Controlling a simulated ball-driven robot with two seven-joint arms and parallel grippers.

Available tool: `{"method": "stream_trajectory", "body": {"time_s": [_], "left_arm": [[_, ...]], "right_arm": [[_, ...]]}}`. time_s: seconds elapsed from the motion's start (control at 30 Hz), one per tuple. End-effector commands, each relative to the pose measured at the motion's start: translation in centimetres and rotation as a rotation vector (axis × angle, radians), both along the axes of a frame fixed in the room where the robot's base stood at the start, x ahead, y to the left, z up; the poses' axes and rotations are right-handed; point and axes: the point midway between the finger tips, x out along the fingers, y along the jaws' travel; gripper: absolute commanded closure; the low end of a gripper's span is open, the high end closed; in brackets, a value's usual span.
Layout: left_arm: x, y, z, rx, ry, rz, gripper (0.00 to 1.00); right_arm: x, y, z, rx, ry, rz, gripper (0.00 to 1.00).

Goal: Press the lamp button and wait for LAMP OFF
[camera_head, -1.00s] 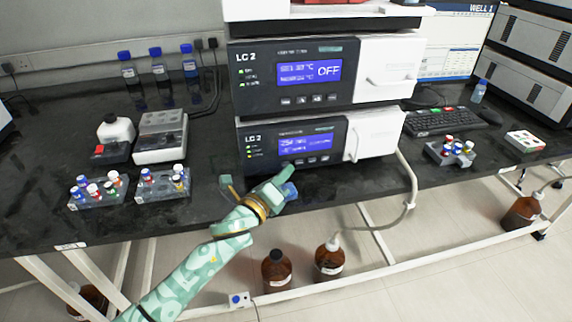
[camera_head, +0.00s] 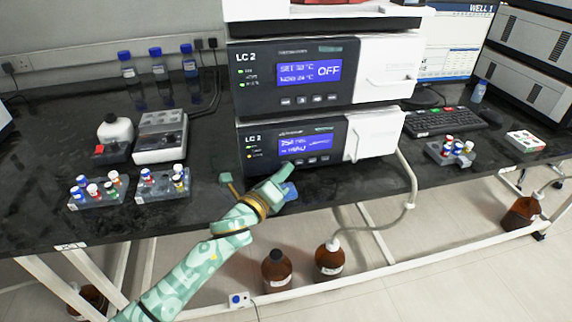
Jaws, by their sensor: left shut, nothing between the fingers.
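Two dark LC 2 modules are stacked at the middle of the bench. The upper module (camera_head: 262,88) has a blue screen that shows a large OFF beside two temperature lines. The lower module (camera_head: 262,135) has a blue screen (camera_head: 306,144) with a line that looks like 254 nm and a mAU line. A row of small buttons (camera_head: 312,161) sits under that screen. My left gripper (camera_head: 287,175) is shut and empty in front of the lower module's bottom edge, close to the left of this row. I cannot tell whether it touches a button. My right gripper is out of view.
Vial racks (camera_head: 99,191) and a grey device (camera_head: 160,139) stand on the left of the bench. A keyboard (camera_head: 444,121) and another vial rack (camera_head: 450,153) are on the right. Brown bottles (camera_head: 276,272) stand below. Bare bench lies left of my gripper.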

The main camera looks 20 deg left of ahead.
Motion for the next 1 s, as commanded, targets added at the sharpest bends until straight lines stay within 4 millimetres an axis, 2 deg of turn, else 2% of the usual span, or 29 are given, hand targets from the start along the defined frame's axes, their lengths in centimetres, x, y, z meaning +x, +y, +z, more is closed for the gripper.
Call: {"method": "stream_trajectory", "body": {"time_s": [0.3,0.67,1.0], "left_arm": [[-1.2,-0.8,0.1,-0.001,0.000,0.001,1.00],[-1.5,-1.0,0.0,-0.001,0.000,0.000,1.00],[-4.2,-2.8,0.1,-0.003,0.001,0.000,1.00]], "right_arm": [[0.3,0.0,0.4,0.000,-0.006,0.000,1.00],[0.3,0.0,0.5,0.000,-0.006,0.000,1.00],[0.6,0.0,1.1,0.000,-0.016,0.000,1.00]]}}
